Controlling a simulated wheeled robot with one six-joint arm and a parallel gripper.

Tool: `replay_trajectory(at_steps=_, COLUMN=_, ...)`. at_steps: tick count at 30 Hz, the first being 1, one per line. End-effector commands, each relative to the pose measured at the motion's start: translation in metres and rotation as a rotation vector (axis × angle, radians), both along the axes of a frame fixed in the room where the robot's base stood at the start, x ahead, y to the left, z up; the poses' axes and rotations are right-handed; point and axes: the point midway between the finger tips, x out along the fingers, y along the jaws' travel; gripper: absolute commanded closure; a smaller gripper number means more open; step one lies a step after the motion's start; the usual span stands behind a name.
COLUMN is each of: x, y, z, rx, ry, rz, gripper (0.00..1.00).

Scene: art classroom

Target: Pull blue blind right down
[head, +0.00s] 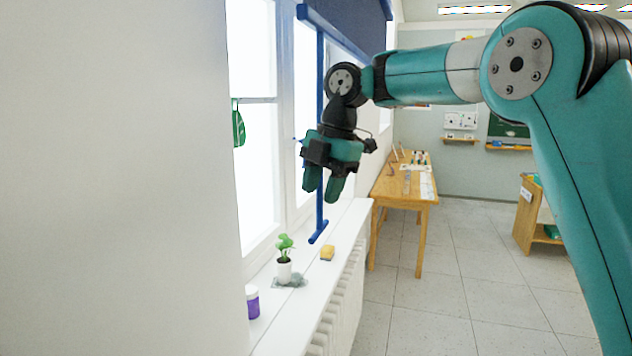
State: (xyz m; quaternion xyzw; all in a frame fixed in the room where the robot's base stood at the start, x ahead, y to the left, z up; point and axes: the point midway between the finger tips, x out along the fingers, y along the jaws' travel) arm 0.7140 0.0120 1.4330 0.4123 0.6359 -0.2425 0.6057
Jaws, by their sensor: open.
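The blue blind (352,22) is at the top of the window, with its lower bar slanting across the upper middle of the head view. A long blue rod (320,130) hangs from the near end of that bar and ends in a blue crosspiece (318,233) just above the sill. Part of the rod is hidden behind the gripper.
The white window sill (290,328) holds a small potted plant (284,268), a yellow sponge (327,253) and a purple jar (252,302). A radiator (341,305) is below it. A wooden table (405,188) stands behind.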

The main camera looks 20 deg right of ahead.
Motion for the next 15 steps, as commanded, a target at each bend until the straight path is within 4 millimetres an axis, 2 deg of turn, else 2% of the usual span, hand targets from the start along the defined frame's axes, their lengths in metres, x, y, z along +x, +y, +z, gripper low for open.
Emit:
replay_trajectory(at_steps=1, x=0.017, y=-0.01, z=0.027, rx=-0.025, ry=-0.027, rz=0.076, gripper=0.58)
replay_trajectory(at_steps=6, x=0.046, y=-0.032, z=0.048, rx=-0.087, ry=-0.089, rz=0.275, gripper=0.58)
replay_trajectory(at_steps=11, x=0.053, y=-0.037, z=0.042, rx=-0.106, ry=-0.104, rz=0.331, gripper=0.58)
replay_trajectory(at_steps=15, x=0.055, y=-0.035, z=0.02, rx=-0.106, ry=-0.105, rz=0.331, gripper=0.58)
